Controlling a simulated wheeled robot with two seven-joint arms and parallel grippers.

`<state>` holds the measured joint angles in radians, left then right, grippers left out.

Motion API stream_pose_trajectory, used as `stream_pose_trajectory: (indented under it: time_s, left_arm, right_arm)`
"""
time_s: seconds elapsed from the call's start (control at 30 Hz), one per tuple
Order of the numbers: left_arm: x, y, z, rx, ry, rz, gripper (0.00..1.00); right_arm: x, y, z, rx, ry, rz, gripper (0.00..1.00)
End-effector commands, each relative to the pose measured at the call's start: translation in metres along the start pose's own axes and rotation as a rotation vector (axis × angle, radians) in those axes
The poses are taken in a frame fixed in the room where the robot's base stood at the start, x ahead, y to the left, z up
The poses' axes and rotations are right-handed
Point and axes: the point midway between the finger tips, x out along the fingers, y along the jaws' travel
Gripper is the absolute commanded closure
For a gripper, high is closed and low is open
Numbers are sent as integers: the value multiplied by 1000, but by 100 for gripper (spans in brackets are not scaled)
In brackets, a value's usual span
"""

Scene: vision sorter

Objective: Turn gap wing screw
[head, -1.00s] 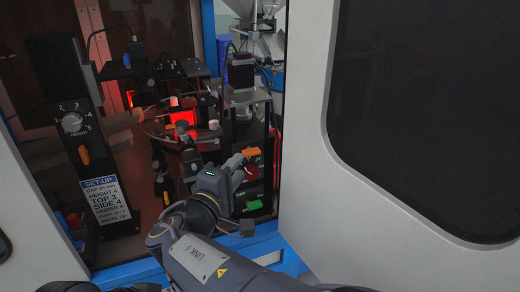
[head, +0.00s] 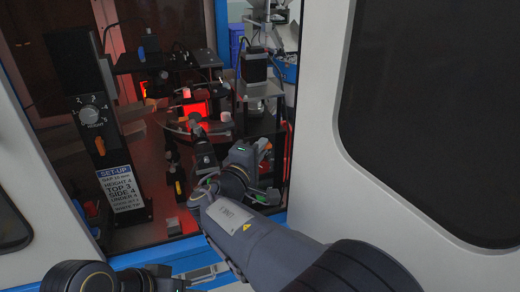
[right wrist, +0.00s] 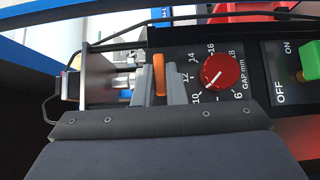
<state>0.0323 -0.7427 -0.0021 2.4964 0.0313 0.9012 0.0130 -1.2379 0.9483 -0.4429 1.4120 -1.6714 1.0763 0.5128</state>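The orange wing screw (right wrist: 158,72) stands upright in the right wrist view, left of the red gap dial (right wrist: 221,72). The dial's white pointer line slants to the lower left, towards the 10. My right gripper (right wrist: 159,90) has one grey finger close along each side of the wing and appears shut on it. In the head view my right gripper (head: 262,150) is at the panel, and a bit of orange shows by its tip; the dial is hidden there. Dark parts of my left arm show at the bottom edge of the head view; its fingers cannot be made out.
A green switch (right wrist: 312,60) marked ON and OFF is right of the dial. In the head view a black post carries the height dial (head: 90,115), another orange wing (head: 100,146) and the set-up card (head: 121,192). White enclosure panels flank the opening; a red-lit station (head: 195,108) is behind.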

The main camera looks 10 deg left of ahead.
Motion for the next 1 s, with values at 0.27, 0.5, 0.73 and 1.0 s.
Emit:
stream_pose_trajectory:
  time_s: [0.27, 0.5, 0.73, 1.0]
  left_arm:
    - [1, 0, 1, 0, 0, 0, 64]
    - [10, -4, 5, 0, 0, 0, 64]
    - [20, -9, 10, 0, 0, 0, 64]
    - [25, -11, 12, 0, 0, 0, 64]
  right_arm:
    - [0, 0, 0, 7, 0, -7, 100]
    - [0, -1, 0, 72, 0, -69, 100]
    - [1, 2, 1, 190, 0, -186, 100]
    - [1, 4, 1, 324, -1, -323, 100]
